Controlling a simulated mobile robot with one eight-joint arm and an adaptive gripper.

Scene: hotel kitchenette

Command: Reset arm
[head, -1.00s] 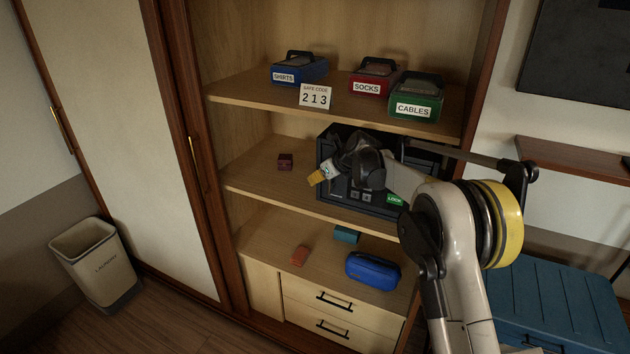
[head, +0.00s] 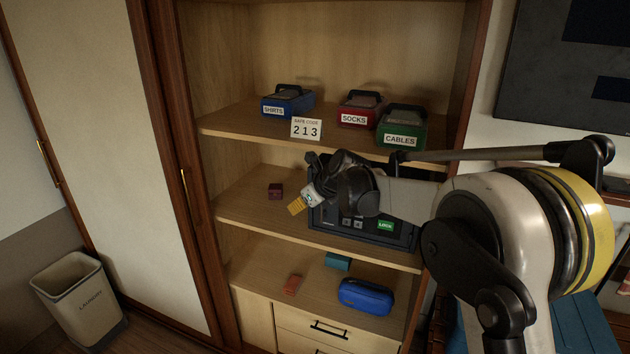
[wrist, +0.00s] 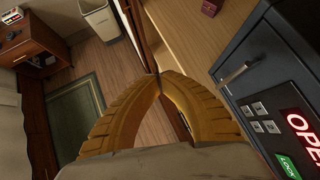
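My gripper (head: 296,207) has yellow fingers and is in front of the middle shelf of the wardrobe, at the safe's left side in the head view. In the wrist view the two finger tips of my gripper (wrist: 157,76) meet with nothing between them, so it is shut and empty. My arm reaches in from the right and hides much of the safe. The dark safe (head: 345,224) stands on the middle shelf. In the wrist view the safe (wrist: 247,50) shows a red display with part of the word OPEN and a green LOCK button.
The top shelf holds blue SHIRTS (head: 287,101), red SOCKS (head: 357,113) and green CABLES (head: 402,131) boxes and a code card (head: 306,129) reading 213. A dark red box (head: 275,191) is left of the safe. A blue case (head: 365,296) lies below. A laundry bin (head: 78,299) stands left.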

